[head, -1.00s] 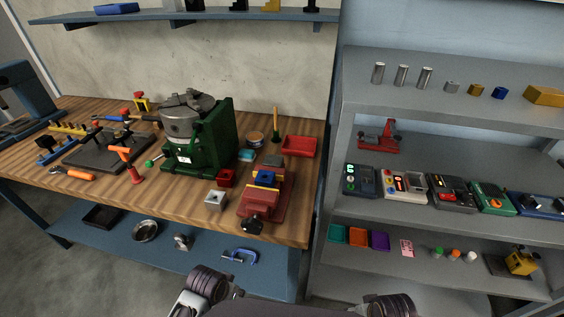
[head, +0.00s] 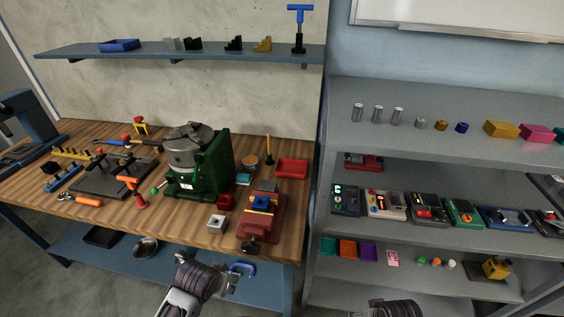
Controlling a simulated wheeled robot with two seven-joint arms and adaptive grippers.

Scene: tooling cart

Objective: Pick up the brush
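The brush (head: 269,148) stands upright near the back right of the wooden workbench, between a small round tin and the red tray. Its thin yellow-brown handle points up, and its dark green lower end is by the bench top. My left gripper (head: 222,279) is low in the head view, in front of the bench edge and well away from the brush. Its fingers are small and partly merged with the dark wrist, so their opening is unclear. Of my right arm, only a dark ribbed part shows at the bottom edge; its fingers are out of view.
The green-framed chuck (head: 194,160) stands left of the brush. The red vise (head: 262,222) lies in front of it and the red tray (head: 292,168) to its right. A blue clamp (head: 243,268) is on the lower shelf. A grey shelving unit (head: 430,130) stands to the right.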

